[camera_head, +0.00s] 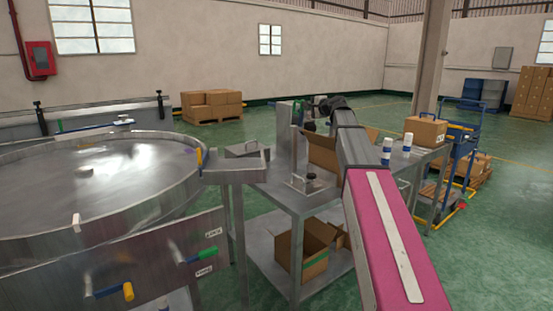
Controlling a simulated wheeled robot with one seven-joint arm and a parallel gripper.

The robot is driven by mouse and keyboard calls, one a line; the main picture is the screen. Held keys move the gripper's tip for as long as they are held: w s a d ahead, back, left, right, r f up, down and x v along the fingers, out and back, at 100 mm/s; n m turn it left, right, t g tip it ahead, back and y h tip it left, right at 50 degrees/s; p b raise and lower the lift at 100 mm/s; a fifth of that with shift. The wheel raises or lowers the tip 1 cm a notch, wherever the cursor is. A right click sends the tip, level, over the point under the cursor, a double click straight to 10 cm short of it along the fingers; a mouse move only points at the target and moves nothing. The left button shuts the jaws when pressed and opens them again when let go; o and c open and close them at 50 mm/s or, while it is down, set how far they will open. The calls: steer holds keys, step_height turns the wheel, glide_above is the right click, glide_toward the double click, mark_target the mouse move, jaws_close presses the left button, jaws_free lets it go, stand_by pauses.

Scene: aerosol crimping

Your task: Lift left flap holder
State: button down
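An open cardboard box (322,151) with raised flaps stands on the metal work table, partly hidden behind my arm. At its left is a metal fixture with an upright post (294,150) and a dark round knob (311,177); this may be the left flap holder, but I cannot tell for sure. My pink and grey arm reaches from the lower right over the table. My gripper (326,108) is a small dark shape at the arm's far end, beyond the box. Its fingers are too small and hidden to show whether they are open. Nothing can be seen held.
A large round metal turntable (95,170) fills the left. White bottles (387,150) and a closed carton (425,131) stand right of my arm. An open carton (305,252) sits on the lower shelf. A blue trolley (466,150) stands at the right.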

steer(key=shift+w, duration=0.1)
steer(key=shift+w+a+r, duration=0.1)
steer(key=shift+w+a, duration=0.05)
stand_by(0.3)
steer(key=shift+w+a, duration=0.2)
steer(key=shift+w, duration=0.1)
steer(key=shift+w+a+r, duration=0.1)
steer(key=shift+w+a, duration=0.05)
stand_by(0.3)
steer(key=shift+w+a, duration=0.1)
